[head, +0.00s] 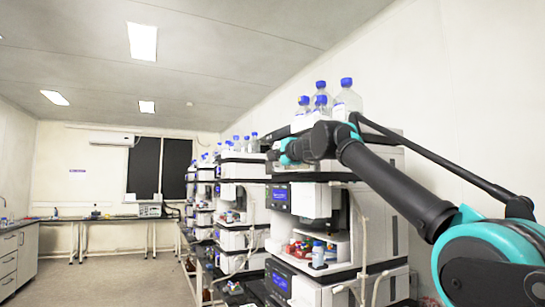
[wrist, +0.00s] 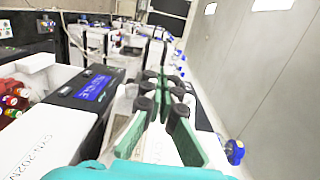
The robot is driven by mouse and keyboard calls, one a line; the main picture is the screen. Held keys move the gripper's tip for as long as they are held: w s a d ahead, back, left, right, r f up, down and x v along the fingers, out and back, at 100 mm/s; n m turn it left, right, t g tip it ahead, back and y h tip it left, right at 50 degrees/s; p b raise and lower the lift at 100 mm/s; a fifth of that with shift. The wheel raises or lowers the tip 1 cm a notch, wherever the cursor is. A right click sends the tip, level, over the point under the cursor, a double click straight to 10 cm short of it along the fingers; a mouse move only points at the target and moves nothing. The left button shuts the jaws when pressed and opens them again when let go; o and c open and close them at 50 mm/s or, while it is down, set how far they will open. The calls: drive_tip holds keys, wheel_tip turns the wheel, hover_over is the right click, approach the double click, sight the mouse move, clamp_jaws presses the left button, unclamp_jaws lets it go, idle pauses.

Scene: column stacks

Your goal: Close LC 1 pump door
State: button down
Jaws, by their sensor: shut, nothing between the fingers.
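The nearest column stack stands at the right of the head view. Its upper module (head: 283,199) has a dark front with a blue display and a white front panel (head: 312,201) beside it. I cannot tell which panel is the LC 1 pump door, or how far any door is open. My gripper (head: 275,156) is at the upper part of this stack, near its front edge. In the wrist view my gripper (wrist: 158,82) is shut and empty, its green fingers over white module surfaces. A blue display (wrist: 96,87) and a lettered white panel (wrist: 45,142) lie left of it.
Blue-capped bottles (head: 346,97) stand on top of the nearest stack. An open bay (head: 315,250) below holds colored vials and a small bottle. More stacks (head: 232,200) recede behind. The floor (head: 120,275) at left is clear.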

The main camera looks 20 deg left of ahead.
drive_tip(key=w+m+t+h, duration=0.1)
drive_tip(key=w, duration=0.1)
drive_tip(key=w+h, duration=0.1)
drive_tip(key=w, duration=0.1)
drive_tip(key=w+m+t+h, duration=0.1)
drive_tip(key=w, duration=0.1)
drive_tip(key=shift+w+a+r+m+t, duration=0.1)
drive_tip(key=shift+m+t, duration=0.2)
drive_tip(key=shift+w+d+m+t+h, duration=0.3)
drive_tip(key=shift+w+m+h, duration=0.2)
drive_tip(key=shift+h, duration=0.15)
drive_tip(key=shift+w+d+m+t+h, duration=0.3)
drive_tip(key=shift+w+m+h, duration=0.15)
drive_tip(key=shift+h, duration=0.2)
drive_tip(key=shift+s+a, duration=0.1)
